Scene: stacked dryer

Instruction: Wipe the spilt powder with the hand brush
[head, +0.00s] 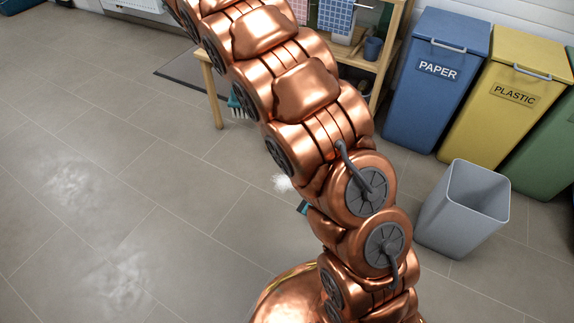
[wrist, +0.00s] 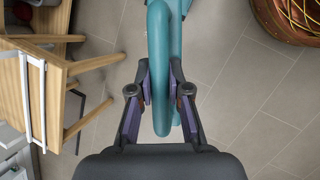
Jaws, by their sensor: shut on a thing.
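In the wrist view my gripper (wrist: 161,88) is shut on the looped teal handle of the hand brush (wrist: 158,40). The brush's bristles do not show there. In the head view a teal piece with bristles (head: 238,103) shows at the left edge of my copper arm, and a small teal piece (head: 303,208) shows lower down. I cannot tell how these two connect; my arm hides my gripper there. Spilt powder lies on the floor as a pale patch (head: 75,185), a lower patch (head: 118,283) and a denser white spot (head: 283,183) beside my arm.
A wooden bench (head: 212,95) stands behind my arm; it is at left in the wrist view (wrist: 50,75). A grey bin (head: 465,210), blue paper bin (head: 430,80) and yellow plastic bin (head: 510,100) stand at right. The floor at left is clear of objects.

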